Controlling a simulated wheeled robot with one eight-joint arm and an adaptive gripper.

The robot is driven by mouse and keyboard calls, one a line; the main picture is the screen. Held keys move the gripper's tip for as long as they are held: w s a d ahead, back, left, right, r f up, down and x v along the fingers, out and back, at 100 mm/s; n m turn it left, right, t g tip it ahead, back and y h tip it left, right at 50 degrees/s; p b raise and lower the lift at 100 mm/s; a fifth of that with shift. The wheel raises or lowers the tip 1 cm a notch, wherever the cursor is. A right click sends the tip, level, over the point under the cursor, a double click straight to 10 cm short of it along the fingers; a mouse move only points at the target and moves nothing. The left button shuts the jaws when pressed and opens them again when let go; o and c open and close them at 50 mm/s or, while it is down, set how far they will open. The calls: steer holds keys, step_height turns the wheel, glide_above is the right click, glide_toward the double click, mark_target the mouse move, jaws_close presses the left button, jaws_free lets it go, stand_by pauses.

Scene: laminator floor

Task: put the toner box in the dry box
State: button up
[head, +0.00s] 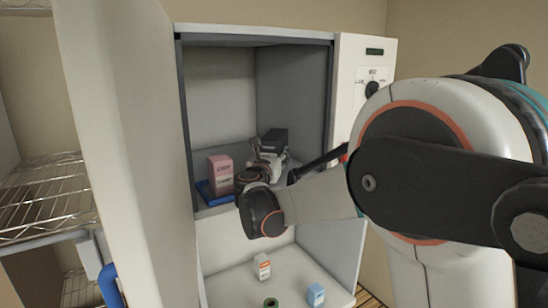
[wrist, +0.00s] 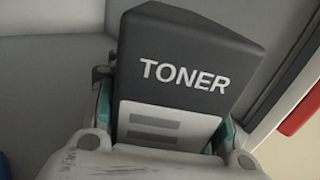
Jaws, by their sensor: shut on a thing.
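The toner box (wrist: 185,75) is dark grey with the word TONER and a pale label, and it fills the middle of the wrist view. It also shows in the head view (head: 273,140), inside the dry box. My gripper (wrist: 165,145) is shut on it, with a finger on each side; in the head view my gripper (head: 266,158) reaches into the upper compartment. The dry box (head: 183,110) is a white cabinet with its door (head: 125,150) open at the left. I cannot tell whether the toner box touches the shelf.
A pink box (head: 220,174) stands by a blue tray (head: 204,191) left of my gripper. Below, an orange-and-white box (head: 262,267), a blue box (head: 316,294) and a green ring (head: 271,303) sit on a white surface. A wire rack (head: 45,200) is at left.

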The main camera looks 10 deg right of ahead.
steer(key=shift+f, duration=0.4)
steer(key=o, duration=1.4)
steer(key=shift+f, duration=0.1)
steer(key=shift+s, duration=0.15)
steer(key=shift+b+v, duration=0.5)
steer(key=shift+v, duration=4.9)
